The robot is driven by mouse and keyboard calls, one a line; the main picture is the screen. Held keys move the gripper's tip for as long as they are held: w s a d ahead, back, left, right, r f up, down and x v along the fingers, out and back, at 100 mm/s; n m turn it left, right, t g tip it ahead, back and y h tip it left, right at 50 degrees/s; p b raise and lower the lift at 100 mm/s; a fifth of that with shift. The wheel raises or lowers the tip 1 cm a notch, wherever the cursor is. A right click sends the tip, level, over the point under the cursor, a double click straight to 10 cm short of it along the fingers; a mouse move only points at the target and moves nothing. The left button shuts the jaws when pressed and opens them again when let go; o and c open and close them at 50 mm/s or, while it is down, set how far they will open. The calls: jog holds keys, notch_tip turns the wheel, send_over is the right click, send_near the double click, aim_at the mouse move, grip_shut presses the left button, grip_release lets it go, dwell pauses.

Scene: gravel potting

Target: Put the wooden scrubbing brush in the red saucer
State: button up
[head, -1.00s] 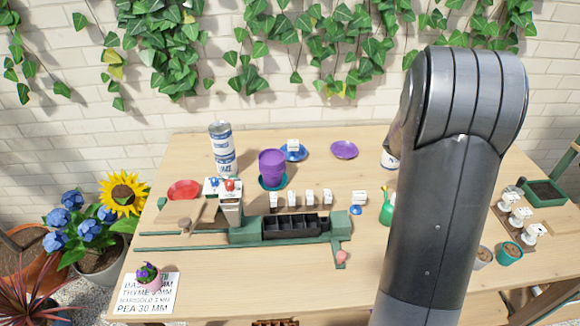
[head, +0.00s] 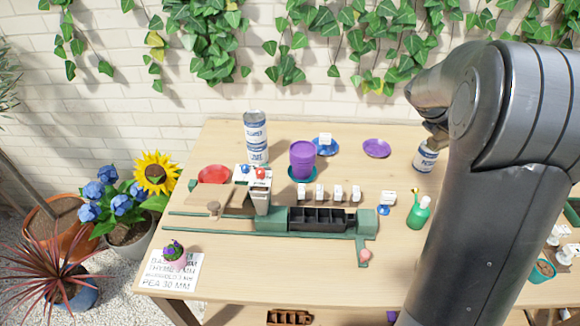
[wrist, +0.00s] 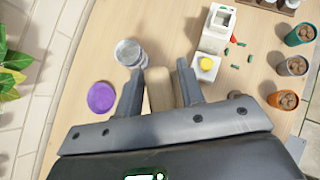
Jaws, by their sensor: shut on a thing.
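The red saucer (head: 213,174) lies at the back left of the table in the head view, and its visible part looks empty. In the wrist view my gripper (wrist: 160,72) is shut on a pale wooden piece, which I take as the wooden scrubbing brush (wrist: 158,90). Its bristles are not visible. In the head view my arm hides the gripper and the brush. The purple saucer (wrist: 101,97) and a metal can (wrist: 128,52) lie left of my gripper in the wrist view, so the gripper is far right of the red saucer.
A tall can (head: 256,138) stands right of the red saucer, with stacked purple pots (head: 303,160) beyond it. A green rig with a black tray (head: 318,218) crosses the table's middle. A labelled can (head: 425,156) and green bottle (head: 418,212) stand near my arm.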

jog(key=w+a+n+t+y, duration=0.1)
jog(key=w+a+n, duration=0.1)
jog(key=w+a, duration=0.35)
jog(key=w+a+n+t, duration=0.1)
jog(key=w+a, duration=0.2)
jog(key=a, duration=0.6)
jog(key=n+t+y, duration=0.3)
jog(key=n+y, duration=0.4)
jog(key=n, duration=0.2)
send_over(215, 176)
jog(key=shift+f, duration=10.75)
